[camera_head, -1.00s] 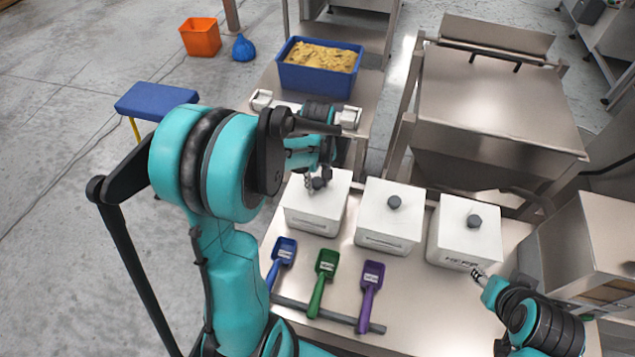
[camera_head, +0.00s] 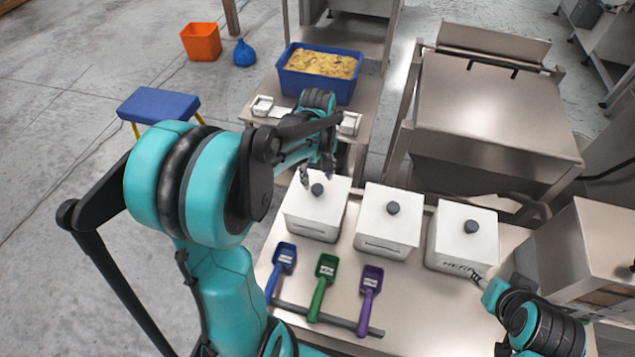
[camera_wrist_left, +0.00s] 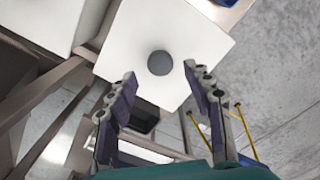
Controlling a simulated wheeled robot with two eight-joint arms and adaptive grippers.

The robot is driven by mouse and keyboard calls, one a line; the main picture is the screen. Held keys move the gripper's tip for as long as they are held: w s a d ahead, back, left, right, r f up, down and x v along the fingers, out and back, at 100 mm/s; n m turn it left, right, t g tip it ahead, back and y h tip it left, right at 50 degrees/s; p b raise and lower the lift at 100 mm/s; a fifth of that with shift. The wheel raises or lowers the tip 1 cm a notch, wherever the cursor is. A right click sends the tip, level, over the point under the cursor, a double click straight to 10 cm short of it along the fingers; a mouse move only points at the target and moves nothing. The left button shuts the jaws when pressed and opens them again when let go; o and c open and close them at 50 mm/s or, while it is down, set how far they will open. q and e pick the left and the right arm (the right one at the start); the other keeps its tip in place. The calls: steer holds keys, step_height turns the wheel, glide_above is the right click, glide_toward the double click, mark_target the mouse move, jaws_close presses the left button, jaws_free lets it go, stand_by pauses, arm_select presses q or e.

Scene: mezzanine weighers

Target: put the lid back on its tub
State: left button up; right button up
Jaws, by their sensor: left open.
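Three white tubs stand in a row on the steel table: a left tub (camera_head: 314,217), a middle tub (camera_head: 388,232) and a right tub (camera_head: 461,245). Each has a white lid with a dark grey knob on top, and all three lids look seated. My left gripper (camera_head: 318,179) is open just above and behind the left tub's knob (camera_head: 317,189). In the left wrist view a white lid (camera_wrist_left: 185,35) with its grey knob (camera_wrist_left: 160,63) lies beyond the open fingers, with nothing between them. My right gripper (camera_head: 480,279) is by the right tub's front; its fingers are too small to read.
Blue (camera_head: 284,258), green (camera_head: 325,268) and purple (camera_head: 371,280) scoops lie in front of the tubs, by a grey bar (camera_head: 328,318). A blue crate of yellow-brown food (camera_head: 318,88) stands behind. A steel bin (camera_head: 495,110) is at the back right.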

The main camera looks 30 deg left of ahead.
mark_target(318, 188)
arm_select(q)
step_height(318, 188, up, 5)
steer(key=p, duration=0.1)
steer(key=s+d+r+m+t, duration=0.4)
steer(key=s+d+m+t, duration=0.3)
steer(key=s+d+m, duration=0.3)
steer(key=shift+s+d+r+m, duration=0.3)
steer(key=shift+s+m, duration=0.25)
steer(key=shift+m, duration=0.35)
step_height(318, 188, down, 7)
steer(key=b, duration=0.6)
steer(key=shift+r, duration=0.1)
